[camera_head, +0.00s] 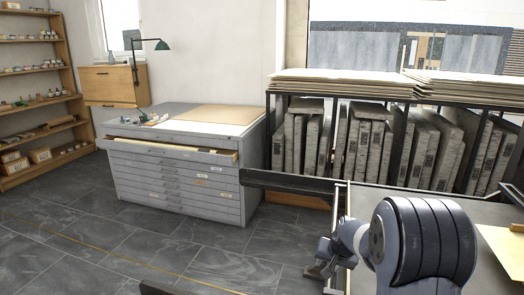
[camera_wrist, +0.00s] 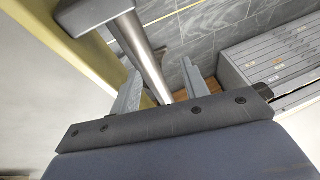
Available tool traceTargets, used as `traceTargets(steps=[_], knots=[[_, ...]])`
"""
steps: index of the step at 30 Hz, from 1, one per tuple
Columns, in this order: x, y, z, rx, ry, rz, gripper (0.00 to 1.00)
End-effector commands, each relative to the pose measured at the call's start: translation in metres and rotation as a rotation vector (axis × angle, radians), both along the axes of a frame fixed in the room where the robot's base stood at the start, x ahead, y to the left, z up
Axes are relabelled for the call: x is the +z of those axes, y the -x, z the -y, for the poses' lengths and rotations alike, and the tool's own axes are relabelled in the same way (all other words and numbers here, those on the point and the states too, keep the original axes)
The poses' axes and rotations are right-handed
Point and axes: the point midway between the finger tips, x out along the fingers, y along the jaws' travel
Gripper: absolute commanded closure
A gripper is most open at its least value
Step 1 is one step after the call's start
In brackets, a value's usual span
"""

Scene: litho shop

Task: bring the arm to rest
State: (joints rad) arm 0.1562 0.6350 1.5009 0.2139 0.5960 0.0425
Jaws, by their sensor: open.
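My arm (camera_head: 425,240) reaches in from the lower right of the head view, with its dark rounded joint in front. My gripper (camera_head: 318,262) is small and partly hidden there, low beside a dark frame. In the wrist view my gripper (camera_wrist: 160,78) shows two grey fingers spread apart. A shiny metal bar (camera_wrist: 148,62) passes between them in the picture. I cannot tell its distance, and no grip on it shows.
A grey flat-file cabinet (camera_head: 190,185) has its top drawer (camera_head: 170,149) partly pulled out. A rack (camera_head: 340,178) of upright stone slabs stands behind the arm. A dark table (camera_head: 455,205) with a sheet (camera_head: 503,248) lies at the right. The tiled floor (camera_head: 130,245) at left is clear.

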Motion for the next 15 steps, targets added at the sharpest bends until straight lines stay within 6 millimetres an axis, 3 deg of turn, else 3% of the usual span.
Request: traceTargets(steps=[6, 15], knots=[[-0.027, -0.011, 0.000, -0.001, 0.000, -0.001, 0.57], [-0.033, -0.015, -0.001, -0.002, 0.000, 0.000, 0.57]])
